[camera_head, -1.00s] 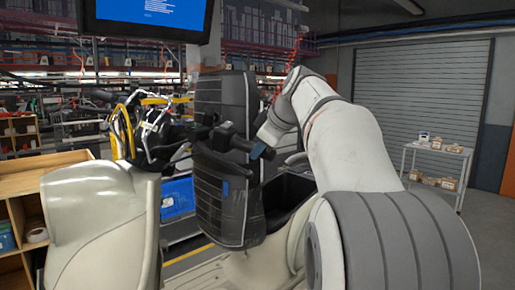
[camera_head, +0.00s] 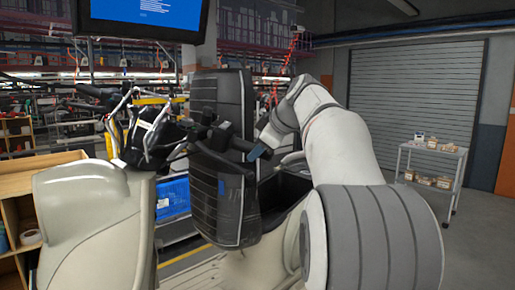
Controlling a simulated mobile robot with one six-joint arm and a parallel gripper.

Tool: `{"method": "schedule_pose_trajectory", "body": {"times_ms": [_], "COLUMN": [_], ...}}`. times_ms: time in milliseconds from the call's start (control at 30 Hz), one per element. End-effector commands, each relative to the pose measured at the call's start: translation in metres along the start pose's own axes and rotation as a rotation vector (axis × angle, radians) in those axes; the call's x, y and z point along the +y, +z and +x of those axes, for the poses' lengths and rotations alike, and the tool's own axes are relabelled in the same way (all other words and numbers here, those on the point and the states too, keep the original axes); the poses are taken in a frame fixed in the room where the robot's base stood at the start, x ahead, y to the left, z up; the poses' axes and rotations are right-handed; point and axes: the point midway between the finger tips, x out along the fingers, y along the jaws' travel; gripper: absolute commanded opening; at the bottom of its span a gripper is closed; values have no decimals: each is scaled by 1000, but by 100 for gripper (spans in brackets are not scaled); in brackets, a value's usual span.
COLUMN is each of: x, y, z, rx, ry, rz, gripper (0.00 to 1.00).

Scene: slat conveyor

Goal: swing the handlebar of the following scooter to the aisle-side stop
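The scooter has a cream front shield (camera_head: 92,215) at the left. Its bare handlebar (camera_head: 150,140), with silver levers and dark cables, sits above the shield. A dark bar with black fittings (camera_head: 222,138) reaches right from it, in front of a black ribbed upright panel that looks like a raised seat (camera_head: 222,195). My arm comes in from the right. My gripper (camera_head: 256,152), dark with a blue patch, is at or very near the right end of that bar. Whether it touches the bar is unclear, and its fingers are too small and hidden to read.
An open dark compartment (camera_head: 288,192) lies below my wrist. A wooden shelf unit (camera_head: 15,185) stands at far left, and a blue crate (camera_head: 172,197) behind the scooter. A white cart with boxes (camera_head: 432,165) stands at right, before a roller shutter (camera_head: 415,100). A monitor (camera_head: 140,15) hangs above.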

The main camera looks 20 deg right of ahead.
Motion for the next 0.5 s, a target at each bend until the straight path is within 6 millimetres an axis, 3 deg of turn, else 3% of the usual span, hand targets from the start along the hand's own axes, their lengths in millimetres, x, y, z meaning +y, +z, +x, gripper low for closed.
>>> {"method": "schedule_pose_trajectory", "body": {"times_ms": [167, 367, 500], "x": [0, 0, 0], "y": [-1, -1, -1], "z": [-1, -2, -12], "rx": [0, 1, 1], "ry": [1, 2, 5], "rz": [0, 0, -1], "gripper": [54, 54, 54]}}
